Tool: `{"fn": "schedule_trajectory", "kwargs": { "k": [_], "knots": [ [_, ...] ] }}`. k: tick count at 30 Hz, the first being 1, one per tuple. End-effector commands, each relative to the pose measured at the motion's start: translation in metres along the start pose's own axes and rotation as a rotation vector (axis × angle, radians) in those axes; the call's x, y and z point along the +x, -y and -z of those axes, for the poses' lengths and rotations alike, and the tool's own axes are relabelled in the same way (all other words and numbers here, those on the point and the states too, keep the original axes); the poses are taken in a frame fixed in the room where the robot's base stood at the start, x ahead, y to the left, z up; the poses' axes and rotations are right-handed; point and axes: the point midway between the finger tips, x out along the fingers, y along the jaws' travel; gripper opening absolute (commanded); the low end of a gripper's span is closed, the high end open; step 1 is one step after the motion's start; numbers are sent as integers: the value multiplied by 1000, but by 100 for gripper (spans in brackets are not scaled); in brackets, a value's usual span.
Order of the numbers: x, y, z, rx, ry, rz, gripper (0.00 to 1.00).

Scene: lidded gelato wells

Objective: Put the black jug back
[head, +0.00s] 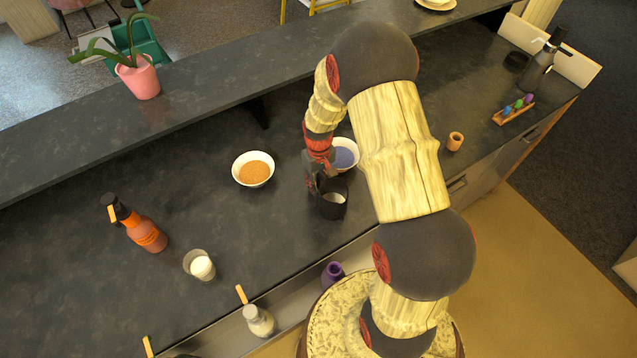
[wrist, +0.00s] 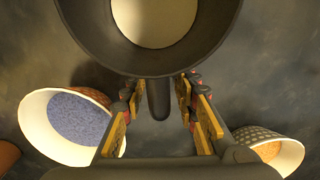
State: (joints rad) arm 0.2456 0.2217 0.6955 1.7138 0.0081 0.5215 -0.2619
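The black jug (head: 333,210) stands on the dark counter in front of my arm, with pale contents inside. In the wrist view the jug (wrist: 88,38) fills the top, and its handle (wrist: 158,100) points toward my gripper (wrist: 159,92). The fingers stand apart on either side of the handle, with a visible gap on both sides. My gripper (head: 316,180) is at the jug's back left edge in the head view, partly hidden by my wrist.
A bowl of blue stuff (head: 343,153) is close behind the jug, and a bowl of orange stuff (head: 253,169) is to its left. A glass of white (head: 200,265), a sauce bottle (head: 147,234) and a small wooden cup (head: 455,141) also stand on the counter. A raised ledge (head: 190,92) runs behind.

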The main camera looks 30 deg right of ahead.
Motion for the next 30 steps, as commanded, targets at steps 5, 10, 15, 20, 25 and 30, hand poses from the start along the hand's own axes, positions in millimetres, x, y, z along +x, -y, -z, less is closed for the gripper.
{"fn": "schedule_trajectory", "kwargs": {
  "k": [5, 10, 15, 20, 25, 30],
  "knots": [
    [-31, -1, 2, 0, -8, -2, 30],
    [-67, 0, 2, 0, -6, -2, 30],
    [-97, 0, 1, 0, -4, -1, 30],
    [-113, 0, 1, 0, -2, -1, 30],
    [-134, 4, -1, -1, -21, -6, 30],
    [-190, 24, -14, -2, -88, -20, 30]
  ]
}}
